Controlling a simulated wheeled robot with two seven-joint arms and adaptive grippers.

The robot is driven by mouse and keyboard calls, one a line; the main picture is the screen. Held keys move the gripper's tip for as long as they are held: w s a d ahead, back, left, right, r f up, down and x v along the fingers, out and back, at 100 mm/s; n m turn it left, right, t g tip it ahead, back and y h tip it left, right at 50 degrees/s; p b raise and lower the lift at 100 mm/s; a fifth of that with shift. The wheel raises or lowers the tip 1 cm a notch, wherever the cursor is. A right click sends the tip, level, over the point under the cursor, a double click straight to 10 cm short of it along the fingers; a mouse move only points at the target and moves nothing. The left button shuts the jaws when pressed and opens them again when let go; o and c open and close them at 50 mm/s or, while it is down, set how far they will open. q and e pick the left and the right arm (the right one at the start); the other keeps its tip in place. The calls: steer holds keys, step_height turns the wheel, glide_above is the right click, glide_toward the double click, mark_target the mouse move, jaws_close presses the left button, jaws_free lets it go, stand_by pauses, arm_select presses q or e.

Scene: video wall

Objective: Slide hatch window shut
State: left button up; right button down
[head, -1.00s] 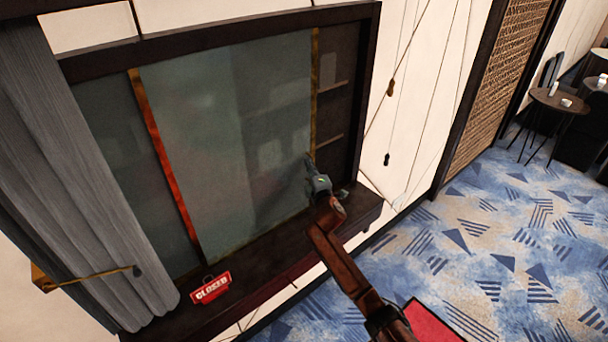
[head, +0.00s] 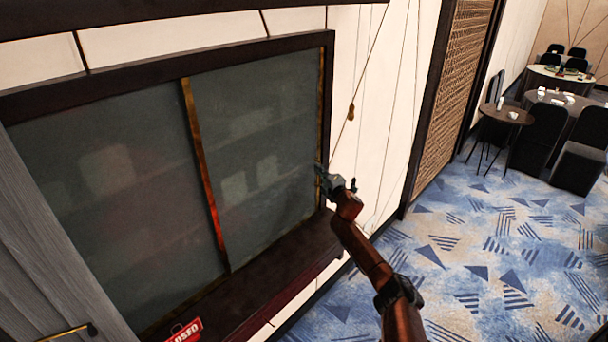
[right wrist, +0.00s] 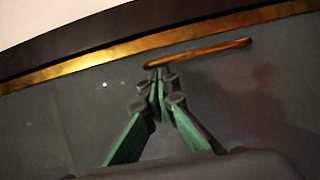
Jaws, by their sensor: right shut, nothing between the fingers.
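The hatch window has two frosted panes in a dark frame. The right pane (head: 250,125) has a brass edge strip (head: 322,100) at its right side, close against the right side of the dark frame (head: 328,75). No open gap shows there. The left pane (head: 105,185) is beside it behind an orange-brass upright (head: 203,170). My right gripper (head: 319,173) is at the right pane's right edge, shut and empty. In the right wrist view its fingertips (right wrist: 158,82) meet at one end of a brass bar handle (right wrist: 205,53); I cannot tell whether they touch it. My left gripper is out of view.
A dark sill (head: 285,270) runs below the window with a red sign (head: 186,331) on it, partly cut off. A grey curtain (head: 50,250) hangs at left. Cords hang on the wall with a wooden pull (head: 350,112). Carpet at right is open before tables (head: 505,115).

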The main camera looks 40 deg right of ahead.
steer(key=shift+s+d+r, duration=0.15)
steer(key=shift+s+d, duration=0.05)
steer(key=shift+d, duration=0.2)
steer(key=shift+w+a, duration=0.15)
steer(key=shift+a, duration=0.25)
steer(key=a+p, duration=0.1)
steer(key=a, duration=0.2)
steer(key=shift+a, duration=0.35)
arm_select(q)
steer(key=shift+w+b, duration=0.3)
steer(key=shift+b, duration=0.15)
arm_select(e)
steer(key=v, duration=0.9)
steer(key=shift+s+a, duration=0.2)
steer(key=shift+a, duration=0.1)
